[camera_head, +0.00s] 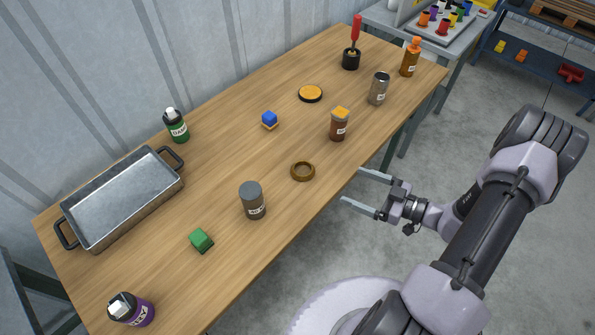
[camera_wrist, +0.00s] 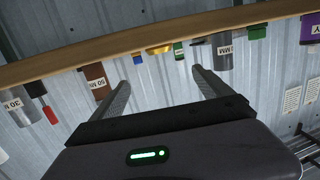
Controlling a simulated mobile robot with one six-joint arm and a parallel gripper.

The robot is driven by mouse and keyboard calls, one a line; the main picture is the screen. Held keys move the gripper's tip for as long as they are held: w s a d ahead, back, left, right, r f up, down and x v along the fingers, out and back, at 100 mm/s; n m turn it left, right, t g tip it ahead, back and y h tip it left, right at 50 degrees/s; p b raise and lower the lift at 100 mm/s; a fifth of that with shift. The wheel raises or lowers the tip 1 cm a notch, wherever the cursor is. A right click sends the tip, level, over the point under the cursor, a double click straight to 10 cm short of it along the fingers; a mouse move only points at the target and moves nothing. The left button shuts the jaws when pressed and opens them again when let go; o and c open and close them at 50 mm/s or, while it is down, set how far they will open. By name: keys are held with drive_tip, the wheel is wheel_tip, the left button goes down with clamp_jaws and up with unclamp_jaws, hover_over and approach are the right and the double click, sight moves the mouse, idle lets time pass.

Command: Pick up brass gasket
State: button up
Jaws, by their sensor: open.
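The brass gasket (camera_head: 303,178), a small brown-gold ring, lies flat on the wooden table (camera_head: 225,165), close to its front edge. My gripper (camera_head: 353,186) is open and empty, just off that edge, to the right of the gasket, with its fingers pointing toward it. In the wrist view my gripper (camera_wrist: 161,76) shows two spread fingers with nothing between them. The table edge (camera_wrist: 170,36) crosses the top of that view, and things appear upside down. A gold shape behind the edge is partly hidden; I cannot tell if it is the gasket.
A grey can (camera_head: 253,200) stands left of the gasket, a brown bottle (camera_head: 339,125) to its upper right. A metal tray (camera_head: 120,200) is at left. Table around the gasket is clear.

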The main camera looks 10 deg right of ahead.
drive_tip(key=b, duration=0.3)
approach(312, 172)
drive_tip(key=x, duration=0.3)
drive_tip(key=r+x, duration=0.1)
drive_tip(key=x, duration=0.1)
drive_tip(key=shift+w+a, duration=0.15)
drive_tip(key=shift+w, duration=0.1)
drive_tip(key=w+a, duration=0.1)
drive_tip(key=a+f+b, duration=0.1)
drive_tip(key=w+a+b, duration=0.1)
drive_tip(key=shift+w+a+f, duration=0.2)
drive_tip(key=shift+w+f, duration=0.15)
drive_tip(key=shift+f, duration=0.05)
drive_tip(key=shift+w+a, duration=0.25)
drive_tip(key=shift+r, duration=0.15)
drive_tip(key=c, duration=1.5)
